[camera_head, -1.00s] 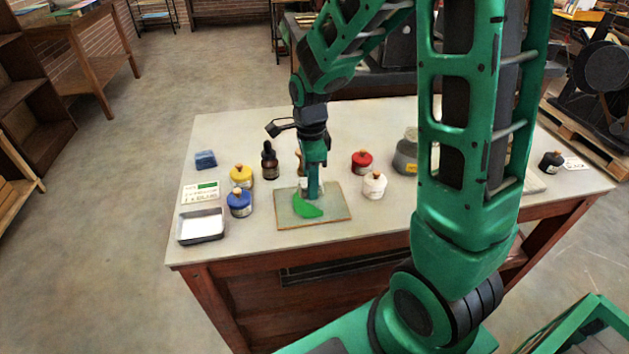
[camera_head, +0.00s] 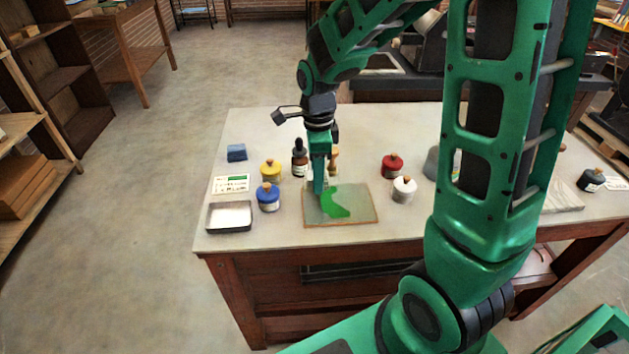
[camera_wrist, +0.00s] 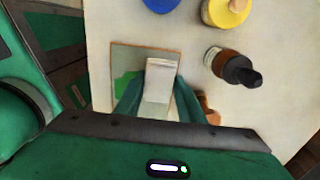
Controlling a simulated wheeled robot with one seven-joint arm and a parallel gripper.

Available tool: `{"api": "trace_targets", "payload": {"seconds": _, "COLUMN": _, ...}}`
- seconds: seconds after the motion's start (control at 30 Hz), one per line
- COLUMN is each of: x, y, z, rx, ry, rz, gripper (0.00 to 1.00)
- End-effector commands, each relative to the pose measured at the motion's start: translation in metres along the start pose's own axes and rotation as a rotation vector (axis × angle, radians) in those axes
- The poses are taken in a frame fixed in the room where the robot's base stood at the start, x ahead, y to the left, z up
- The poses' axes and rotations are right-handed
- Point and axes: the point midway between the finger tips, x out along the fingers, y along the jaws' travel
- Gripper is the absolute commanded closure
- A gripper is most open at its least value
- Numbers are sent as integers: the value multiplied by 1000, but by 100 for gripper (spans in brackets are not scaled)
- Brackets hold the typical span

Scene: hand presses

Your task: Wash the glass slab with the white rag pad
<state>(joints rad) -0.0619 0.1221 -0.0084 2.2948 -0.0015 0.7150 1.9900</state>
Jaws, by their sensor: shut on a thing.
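The glass slab (camera_head: 367,213) lies on the near part of the table, with a brown rim and a bright green ink smear (camera_head: 336,203) on it. My gripper (camera_head: 319,190) points down over the slab's left part, left of most of the smear. In the wrist view, my gripper (camera_wrist: 160,100) is shut on the white rag pad (camera_wrist: 161,72), which sits between the fingers over the slab (camera_wrist: 122,56). Green ink (camera_wrist: 124,84) shows beside the pad. The pad is hidden by the fingers in the head view. I cannot tell whether it touches the glass.
A shallow tray (camera_head: 230,230) is at the left front. Red (camera_head: 392,168) and white (camera_head: 404,191) jars stand to the right. Bare tabletop lies in front.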

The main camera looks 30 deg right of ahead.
Motion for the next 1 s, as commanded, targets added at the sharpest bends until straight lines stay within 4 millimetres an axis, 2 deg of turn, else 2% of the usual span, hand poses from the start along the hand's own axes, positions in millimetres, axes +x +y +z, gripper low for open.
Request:
{"api": "trace_targets", "payload": {"seconds": 0.5, "x": -45, "y": -3, "z": -10, "rx": 15, "ry": -1, "rz": -2, "gripper": 89}}
{"api": "trace_targets", "payload": {"seconds": 1.0, "x": -48, "y": -3, "z": -10, "rx": 17, "ry": 0, "rz": -1, "gripper": 89}}
